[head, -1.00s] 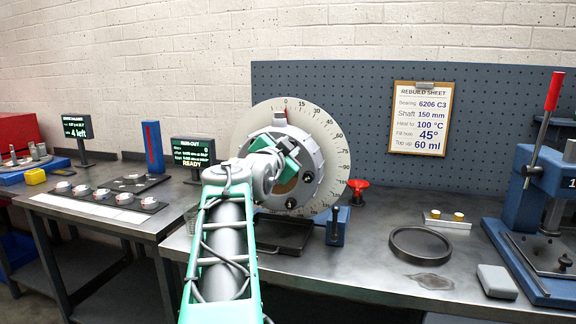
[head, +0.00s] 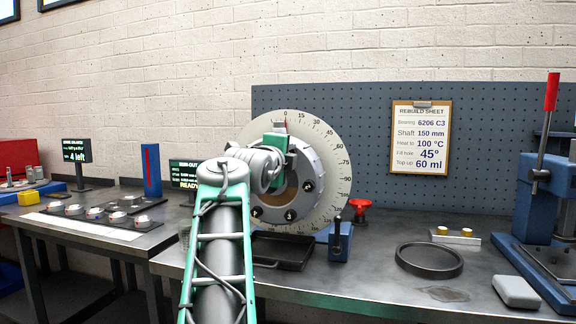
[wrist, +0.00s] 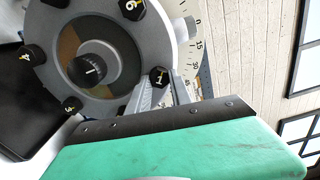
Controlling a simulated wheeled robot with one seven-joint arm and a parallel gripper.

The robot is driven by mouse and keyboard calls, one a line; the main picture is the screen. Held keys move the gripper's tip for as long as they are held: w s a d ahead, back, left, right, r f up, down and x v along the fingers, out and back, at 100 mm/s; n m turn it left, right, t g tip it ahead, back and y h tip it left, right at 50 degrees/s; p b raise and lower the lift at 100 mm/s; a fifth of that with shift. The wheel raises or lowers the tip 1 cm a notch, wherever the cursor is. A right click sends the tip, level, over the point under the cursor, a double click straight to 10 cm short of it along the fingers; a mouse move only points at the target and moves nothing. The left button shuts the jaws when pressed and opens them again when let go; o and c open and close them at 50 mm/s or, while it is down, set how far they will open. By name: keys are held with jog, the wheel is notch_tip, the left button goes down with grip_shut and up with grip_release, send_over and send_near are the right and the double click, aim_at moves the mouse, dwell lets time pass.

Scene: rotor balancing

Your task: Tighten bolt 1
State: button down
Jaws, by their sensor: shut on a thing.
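Bolt 1 (wrist: 159,74), a black hex head with a pale "1", sits on the rim of the grey round housing (wrist: 110,98) in the wrist view. More numbered black bolts, such as bolt 6 (wrist: 131,8) and bolt 4 (wrist: 31,55), sit around the rim. In the head view, the housing (head: 318,172) stands upright in front of a round degree dial (head: 337,160). My gripper's green body covers its upper left there and hides bolt 1.
A black tray (head: 283,252) and a blue block (head: 340,242) stand below the dial. A red-topped knob (head: 360,205), a dark ring (head: 429,260) and a blue press (head: 545,200) are to the right. A monitor (head: 186,173) reads READY.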

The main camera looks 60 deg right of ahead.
jog(key=m+b, duration=0.5)
jog(key=m, duration=0.5)
jog(key=shift+f+m+b, duration=0.1)
jog(key=shift+m+b, duration=0.2)
dwell(0.4)
jog(key=c, duration=1.2)
grip_release()
jog(key=shift+o, duration=0.2)
jog(key=s+a, duration=0.1)
jog(key=a, duration=0.6)
jog(key=shift+a, duration=0.4)
